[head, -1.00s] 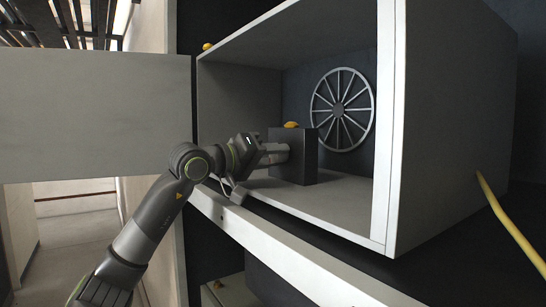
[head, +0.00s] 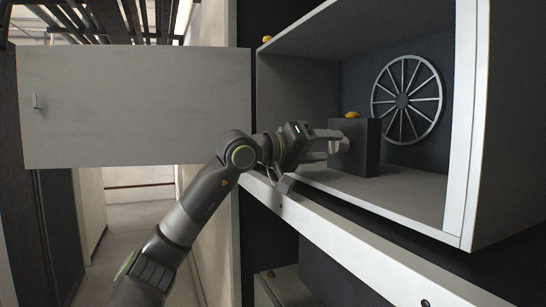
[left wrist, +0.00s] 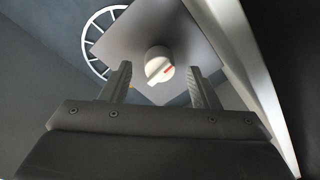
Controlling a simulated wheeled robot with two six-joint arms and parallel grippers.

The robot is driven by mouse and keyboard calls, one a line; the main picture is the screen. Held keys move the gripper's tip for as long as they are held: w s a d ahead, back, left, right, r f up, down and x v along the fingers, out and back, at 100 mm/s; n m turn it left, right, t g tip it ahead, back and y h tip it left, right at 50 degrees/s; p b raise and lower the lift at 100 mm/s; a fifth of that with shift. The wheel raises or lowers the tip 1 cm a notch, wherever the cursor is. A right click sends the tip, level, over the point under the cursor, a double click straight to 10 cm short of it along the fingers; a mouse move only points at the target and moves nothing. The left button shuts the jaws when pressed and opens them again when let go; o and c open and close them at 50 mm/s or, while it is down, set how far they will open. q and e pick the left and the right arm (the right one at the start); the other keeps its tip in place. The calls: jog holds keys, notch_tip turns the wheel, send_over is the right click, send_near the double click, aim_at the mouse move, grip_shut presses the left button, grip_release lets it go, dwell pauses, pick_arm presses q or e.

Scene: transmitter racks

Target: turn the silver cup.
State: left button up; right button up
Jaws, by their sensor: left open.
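In the head view the fingers mostly hide the cup. My right gripper is not in view.
The box stands in an open grey cabinet (head: 465,120) with a spoked wheel (head: 407,100) on its back wall. A yellow piece (head: 352,115) is on top of the box. An open door panel (head: 135,105) is at left. A pale rail (head: 360,250) runs below the cabinet.

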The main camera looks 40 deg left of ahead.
pick_arm(q)
jog(key=b+v, duration=1.1)
jog(key=v, duration=0.3)
jog(key=shift+s, duration=0.35)
jog(key=shift+a+r, duration=0.1)
jog(key=shift+a, duration=0.1)
